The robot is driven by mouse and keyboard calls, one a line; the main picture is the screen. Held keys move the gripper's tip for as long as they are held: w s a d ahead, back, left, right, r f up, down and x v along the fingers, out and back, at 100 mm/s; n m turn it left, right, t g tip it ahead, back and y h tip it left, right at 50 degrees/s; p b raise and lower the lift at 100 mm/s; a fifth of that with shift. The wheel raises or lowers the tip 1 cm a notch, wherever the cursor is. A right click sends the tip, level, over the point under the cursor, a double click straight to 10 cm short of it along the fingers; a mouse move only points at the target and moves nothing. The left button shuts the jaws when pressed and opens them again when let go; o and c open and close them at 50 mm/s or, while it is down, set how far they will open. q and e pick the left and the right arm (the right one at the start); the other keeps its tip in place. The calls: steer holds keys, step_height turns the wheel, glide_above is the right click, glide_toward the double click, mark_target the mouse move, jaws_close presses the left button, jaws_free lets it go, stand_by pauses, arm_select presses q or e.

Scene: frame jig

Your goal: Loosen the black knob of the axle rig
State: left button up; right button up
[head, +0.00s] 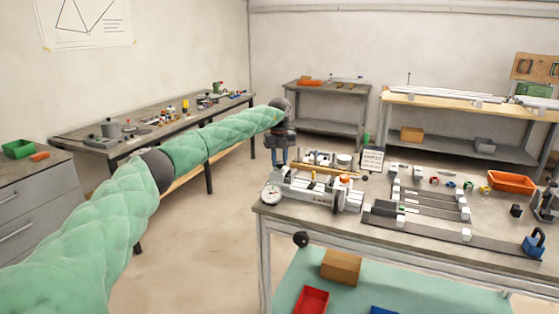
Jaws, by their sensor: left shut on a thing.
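The axle rig (315,188) is a grey metal fixture at the left end of the front workbench. It has a brass-coloured rod across it and a round white dial at its front left. My left gripper (280,162) points down at the rig's back left corner. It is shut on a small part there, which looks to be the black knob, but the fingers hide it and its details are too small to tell. My right gripper is not in view.
The workbench (430,247) also holds dark rails with white blocks, an orange bin (511,182), a small sign (372,160) and a blue part (535,243). A round black part (301,239) shows at its front edge. Open floor lies left of it.

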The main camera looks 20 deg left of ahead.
mark_target(279, 162)
arm_select(q)
steer(key=shift+r, duration=0.1)
steer(key=o, duration=1)
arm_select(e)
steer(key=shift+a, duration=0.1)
arm_select(q)
step_height(279, 162, up, 7)
steer(key=shift+f+b, duration=0.1)
steer(key=shift+b, duration=0.65)
steer(key=shift+r, duration=0.45)
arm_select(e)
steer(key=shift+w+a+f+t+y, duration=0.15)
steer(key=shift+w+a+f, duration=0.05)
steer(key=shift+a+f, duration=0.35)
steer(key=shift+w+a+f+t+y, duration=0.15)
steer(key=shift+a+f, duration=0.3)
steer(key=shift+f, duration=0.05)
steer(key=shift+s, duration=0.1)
